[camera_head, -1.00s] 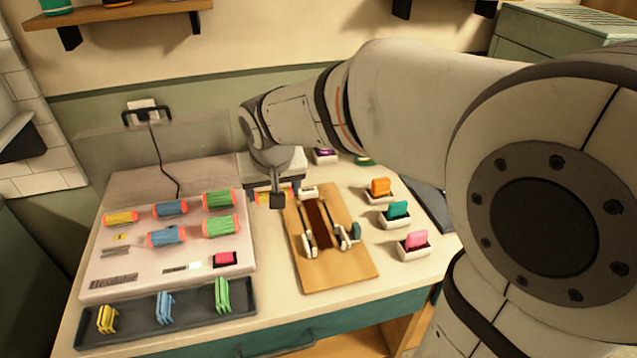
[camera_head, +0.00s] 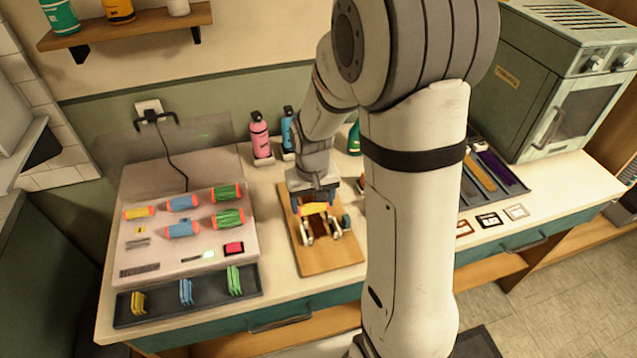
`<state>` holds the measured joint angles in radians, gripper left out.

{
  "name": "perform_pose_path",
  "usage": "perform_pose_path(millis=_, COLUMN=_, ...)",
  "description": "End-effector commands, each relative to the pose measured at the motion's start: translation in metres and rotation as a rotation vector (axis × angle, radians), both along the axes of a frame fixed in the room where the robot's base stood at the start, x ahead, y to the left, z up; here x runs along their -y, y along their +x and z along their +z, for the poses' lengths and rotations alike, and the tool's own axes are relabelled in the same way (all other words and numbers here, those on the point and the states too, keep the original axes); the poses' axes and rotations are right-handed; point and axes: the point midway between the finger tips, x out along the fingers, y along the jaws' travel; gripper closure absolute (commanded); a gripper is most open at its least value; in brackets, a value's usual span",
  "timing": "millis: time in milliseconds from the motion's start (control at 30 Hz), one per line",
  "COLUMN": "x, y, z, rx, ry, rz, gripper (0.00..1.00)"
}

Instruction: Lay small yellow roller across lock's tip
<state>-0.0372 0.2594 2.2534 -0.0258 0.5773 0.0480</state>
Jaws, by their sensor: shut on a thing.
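My gripper (camera_head: 314,203) is shut on the small yellow roller (camera_head: 313,209), which has orange ends. It holds the roller crosswise over the wooden board (camera_head: 334,262). The dark brown lock (camera_head: 321,229) lies on the board between pale metal clips or posts, partly hidden by the gripper and roller. I cannot tell whether the roller touches the lock. Another yellow roller (camera_head: 138,213) lies at the left end of the pale roller heater (camera_head: 165,254).
Blue and green rollers lie on the heater. A dark tray (camera_head: 210,304) with yellow, blue and green clips sits in front. Pink (camera_head: 260,138) and blue (camera_head: 288,130) bottles stand behind the board. My arm hides the counter right of the board.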

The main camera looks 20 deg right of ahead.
Motion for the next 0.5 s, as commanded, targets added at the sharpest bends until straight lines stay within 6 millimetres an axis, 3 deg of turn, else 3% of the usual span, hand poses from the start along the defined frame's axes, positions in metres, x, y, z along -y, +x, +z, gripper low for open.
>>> perform_pose_path(millis=200, x=0.014, y=-0.012, z=-0.003, rx=-0.056, ry=0.010, rz=-0.007, gripper=0.53)
perform_pose_path(millis=500, x=0.015, y=-0.013, z=-0.018, rx=-0.060, ry=0.011, rz=-0.007, gripper=0.53)
